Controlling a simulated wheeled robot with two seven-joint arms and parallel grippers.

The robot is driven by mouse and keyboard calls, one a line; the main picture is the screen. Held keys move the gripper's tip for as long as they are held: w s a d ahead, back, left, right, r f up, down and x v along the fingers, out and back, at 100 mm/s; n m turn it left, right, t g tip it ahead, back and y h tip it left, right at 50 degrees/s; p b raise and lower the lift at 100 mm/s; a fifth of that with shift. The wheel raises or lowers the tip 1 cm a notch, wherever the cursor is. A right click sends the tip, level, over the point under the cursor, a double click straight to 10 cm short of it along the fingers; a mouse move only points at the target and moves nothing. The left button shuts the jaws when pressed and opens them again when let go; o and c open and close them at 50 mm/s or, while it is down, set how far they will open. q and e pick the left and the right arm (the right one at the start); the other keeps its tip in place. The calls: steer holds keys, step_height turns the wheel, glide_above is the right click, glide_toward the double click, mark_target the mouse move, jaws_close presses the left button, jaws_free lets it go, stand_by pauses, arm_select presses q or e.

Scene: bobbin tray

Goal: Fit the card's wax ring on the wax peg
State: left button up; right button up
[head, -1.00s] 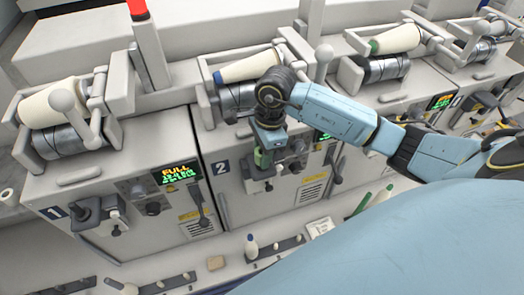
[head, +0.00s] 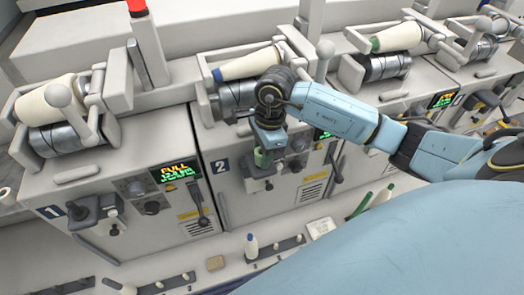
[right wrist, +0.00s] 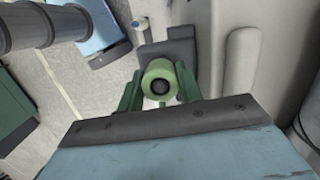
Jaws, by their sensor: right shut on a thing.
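A pale green wax ring (right wrist: 148,86) sits between the green fingers of my right gripper (right wrist: 157,90) in the right wrist view. The gripper is shut on it. The ring's middle shows a dark round spot; I cannot tell whether this is the bare hole or a peg end. In the head view the right gripper (head: 264,157) points down at the front of unit 2, with the ring (head: 262,159) at its tips. The wax peg cannot be made out clearly there. A white printed card (head: 321,228) lies on the lower ledge. My left gripper is not in view.
Unit 2's front carries knobs (head: 299,144) and a lever close to the right gripper. A cream bobbin with a blue tip (head: 250,68) lies above.

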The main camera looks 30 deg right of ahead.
steer(key=shift+f, duration=0.25)
steer(key=o, duration=0.7)
steer(key=shift+c, duration=0.2)
steer(key=shift+r, duration=0.1)
step_height(320, 180, up, 11)
steer(key=d+p, duration=0.1)
steer(key=p, duration=0.5)
steer(key=shift+s+d+p, duration=0.15)
steer(key=shift+d+p, duration=0.15)
steer(key=shift+d, duration=0.05)
